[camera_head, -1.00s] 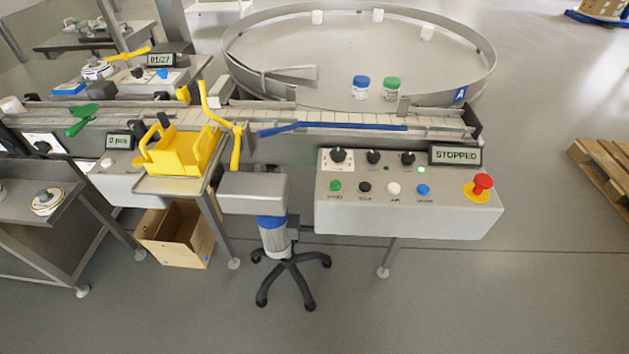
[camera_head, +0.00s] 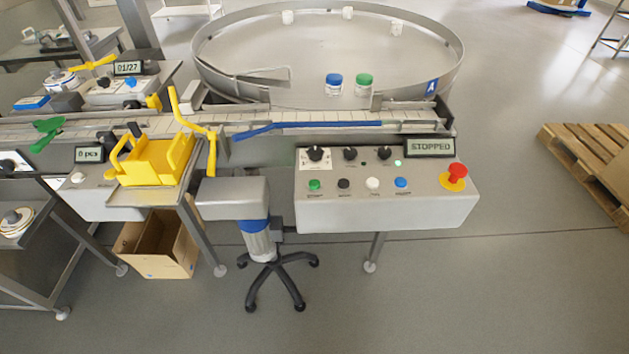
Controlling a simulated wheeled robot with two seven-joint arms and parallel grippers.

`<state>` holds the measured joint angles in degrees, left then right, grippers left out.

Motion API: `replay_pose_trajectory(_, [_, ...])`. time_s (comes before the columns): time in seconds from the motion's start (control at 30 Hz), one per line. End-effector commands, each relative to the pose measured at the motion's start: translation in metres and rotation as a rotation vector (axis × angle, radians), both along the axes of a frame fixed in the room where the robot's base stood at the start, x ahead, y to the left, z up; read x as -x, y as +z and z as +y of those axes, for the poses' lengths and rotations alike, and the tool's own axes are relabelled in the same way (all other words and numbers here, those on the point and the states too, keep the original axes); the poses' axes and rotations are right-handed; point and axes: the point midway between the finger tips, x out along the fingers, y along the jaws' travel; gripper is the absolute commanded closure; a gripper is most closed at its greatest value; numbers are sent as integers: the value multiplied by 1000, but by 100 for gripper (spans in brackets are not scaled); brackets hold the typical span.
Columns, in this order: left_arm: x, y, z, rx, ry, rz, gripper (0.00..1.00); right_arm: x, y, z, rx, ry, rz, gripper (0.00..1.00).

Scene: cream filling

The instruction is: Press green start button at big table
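The green start button (camera_head: 314,185) is the leftmost in the lower row on the grey control panel (camera_head: 385,212). A black (camera_head: 344,184), a white (camera_head: 373,183) and a blue button (camera_head: 401,182) sit to its right. The panel's display (camera_head: 430,147) reads STOPPED. A red mushroom button (camera_head: 457,172) on a yellow base is at the panel's right end. The panel stands in front of the big round table (camera_head: 330,60), which holds several jars. Neither of my grippers is in the view.
A stool-like stand (camera_head: 258,240) with splayed black feet is left of the panel. A yellow bin (camera_head: 157,160) and a cardboard box (camera_head: 160,245) are further left. A wooden pallet (camera_head: 590,160) lies at the right. The floor in front of the panel is clear.

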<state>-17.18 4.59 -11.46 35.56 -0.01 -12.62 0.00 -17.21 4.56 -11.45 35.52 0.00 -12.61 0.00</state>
Motion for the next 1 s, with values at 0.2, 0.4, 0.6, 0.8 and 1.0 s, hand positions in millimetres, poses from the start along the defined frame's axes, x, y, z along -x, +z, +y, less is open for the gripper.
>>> replay_pose_trajectory(0.2, [0, 0, 0, 0, 0, 0, 29, 0, 0, 0, 0, 0, 0, 100])
replay_pose_trajectory(0.4, [0, 0, 0, 0, 0, 0, 29, 0, 0, 0, 0, 0, 0, 100])
replay_pose_trajectory(0.6, [0, 0, 0, 0, 0, 0, 29, 0, 0, 0, 0, 0, 0, 100])
replay_pose_trajectory(0.8, [0, 0, 0, 0, 0, 1, 29, 0, 0, 0, 0, 0, 0, 100])
replay_pose_trajectory(1.0, [0, 0, 0, 0, 0, 1, 29, 0, 0, 0, 1, 0, 0, 100])
